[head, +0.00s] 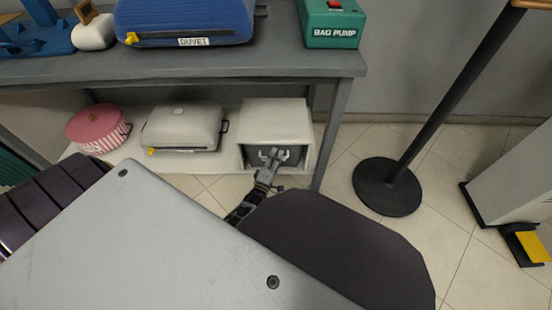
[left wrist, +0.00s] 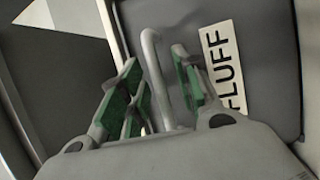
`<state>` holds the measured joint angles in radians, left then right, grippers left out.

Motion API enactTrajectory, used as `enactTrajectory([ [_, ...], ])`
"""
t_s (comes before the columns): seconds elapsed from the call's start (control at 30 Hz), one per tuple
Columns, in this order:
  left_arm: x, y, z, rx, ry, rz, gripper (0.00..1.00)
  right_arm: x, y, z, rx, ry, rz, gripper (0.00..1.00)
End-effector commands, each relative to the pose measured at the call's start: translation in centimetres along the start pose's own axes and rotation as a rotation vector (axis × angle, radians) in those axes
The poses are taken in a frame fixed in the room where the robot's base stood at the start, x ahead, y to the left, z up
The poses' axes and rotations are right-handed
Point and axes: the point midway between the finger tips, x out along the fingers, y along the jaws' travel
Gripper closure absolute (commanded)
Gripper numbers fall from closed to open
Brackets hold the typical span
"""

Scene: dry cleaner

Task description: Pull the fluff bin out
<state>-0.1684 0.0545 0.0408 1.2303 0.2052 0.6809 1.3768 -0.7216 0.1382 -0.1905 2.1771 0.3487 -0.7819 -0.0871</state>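The fluff bin (head: 261,160) is a dark grey drawer front set inside a white box-shaped housing (head: 275,117) on the low shelf. Its "FLUFF" label (left wrist: 225,65) shows in the left wrist view. My left gripper (head: 274,155) is at the bin's front, by the pale handle. In the left wrist view my left gripper (left wrist: 158,90) has its green-padded fingers apart, with the handle bar (left wrist: 152,60) between them. A gap shows between the bar and the right-hand finger; contact with the left-hand finger is unclear. My right gripper is not in view.
A white case (head: 183,128) and a pink round box (head: 97,128) stand left of the housing. The table (head: 190,66) overhangs, with a leg (head: 332,135) right of the bin. A round black stand base (head: 387,188) is further right. Tiled floor is partly clear.

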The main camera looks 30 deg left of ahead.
Motion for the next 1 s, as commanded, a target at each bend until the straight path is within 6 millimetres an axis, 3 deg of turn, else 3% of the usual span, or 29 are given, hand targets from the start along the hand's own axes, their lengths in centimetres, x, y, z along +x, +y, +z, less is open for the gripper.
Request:
enactTrajectory([
  [0.23,0.04,0.02,-0.01,0.000,0.000,0.000,0.68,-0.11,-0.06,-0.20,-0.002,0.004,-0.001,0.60],
  [0.5,0.03,0.02,-0.01,0.000,0.000,0.000,1.00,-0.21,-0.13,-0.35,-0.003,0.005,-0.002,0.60],
  [1.0,-0.32,0.07,0.12,0.000,0.000,-0.001,1.00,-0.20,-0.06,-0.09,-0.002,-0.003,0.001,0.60],
])
